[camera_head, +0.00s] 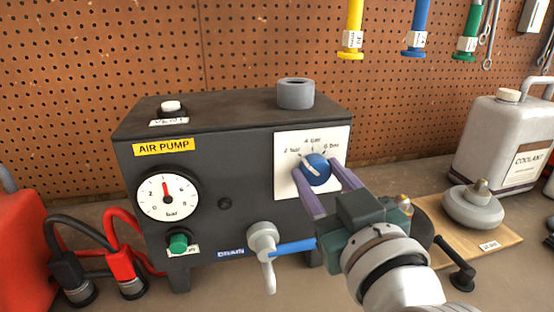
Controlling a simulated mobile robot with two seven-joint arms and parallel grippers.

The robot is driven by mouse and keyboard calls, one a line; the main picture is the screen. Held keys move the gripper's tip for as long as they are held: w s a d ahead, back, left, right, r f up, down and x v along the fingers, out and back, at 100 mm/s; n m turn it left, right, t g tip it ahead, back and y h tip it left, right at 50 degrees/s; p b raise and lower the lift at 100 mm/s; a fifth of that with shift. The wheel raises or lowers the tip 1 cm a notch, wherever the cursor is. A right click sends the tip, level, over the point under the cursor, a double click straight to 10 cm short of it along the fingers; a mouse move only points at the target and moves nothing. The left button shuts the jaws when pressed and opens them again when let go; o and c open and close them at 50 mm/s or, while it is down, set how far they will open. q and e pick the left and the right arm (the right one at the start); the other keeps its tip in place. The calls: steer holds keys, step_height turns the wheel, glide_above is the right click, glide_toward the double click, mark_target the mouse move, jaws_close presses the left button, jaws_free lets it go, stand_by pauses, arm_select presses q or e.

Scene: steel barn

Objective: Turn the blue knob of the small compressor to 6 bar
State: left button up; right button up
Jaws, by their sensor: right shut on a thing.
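The air pump (235,150), a dark box-shaped compressor, stands on the bench. Its blue knob (317,174) sits on a white dial plate (285,140) marked 2, 4 and 6 bar. The knob's pale pointer leans up and left, towards the 2 bar side. My right gripper (316,168) comes from the lower right, its purple fingers on either side of the knob, shut on it. The round gauge (168,199) has a red needle pointing nearly straight up. My left gripper is out of view.
A drain valve with a blue lever (292,247) sits low on the front, left of my gripper. Red and black clamps (128,285) lie at left. A coolant can (500,142) and a grey weight-like object (473,210) on a board stand at right.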

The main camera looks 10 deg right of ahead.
jaws_close()
